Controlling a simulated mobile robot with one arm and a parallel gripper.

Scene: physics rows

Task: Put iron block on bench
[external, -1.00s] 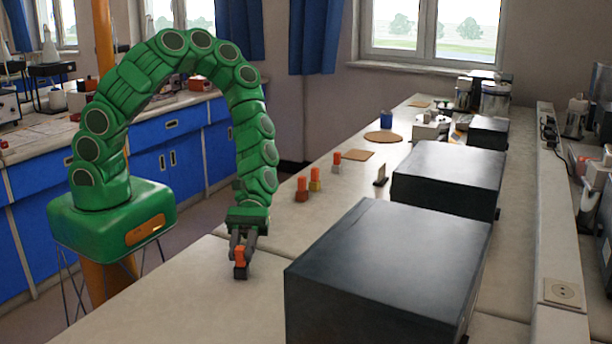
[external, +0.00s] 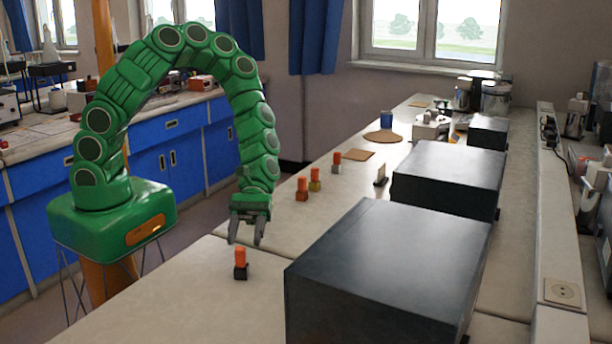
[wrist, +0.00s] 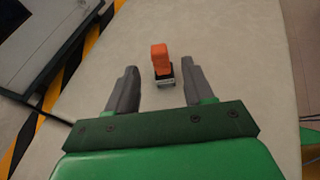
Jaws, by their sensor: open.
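The iron block (external: 240,272) is a small dark block with an orange top part (external: 240,255). It stands upright on the pale bench (external: 190,290), near the bench's left edge. My gripper (external: 246,240) is open and empty, a little above the block and apart from it. In the wrist view the dark block (wrist: 164,82) with its orange top stands beyond and between the two spread fingertips (wrist: 160,82), with bench surface showing around it.
Several similar orange-topped blocks (external: 315,180) stand farther along the bench. Large dark boxes (external: 390,265) fill its right side. Round and square brown mats (external: 383,136) lie toward the back. Bare bench surrounds the block on its left and front.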

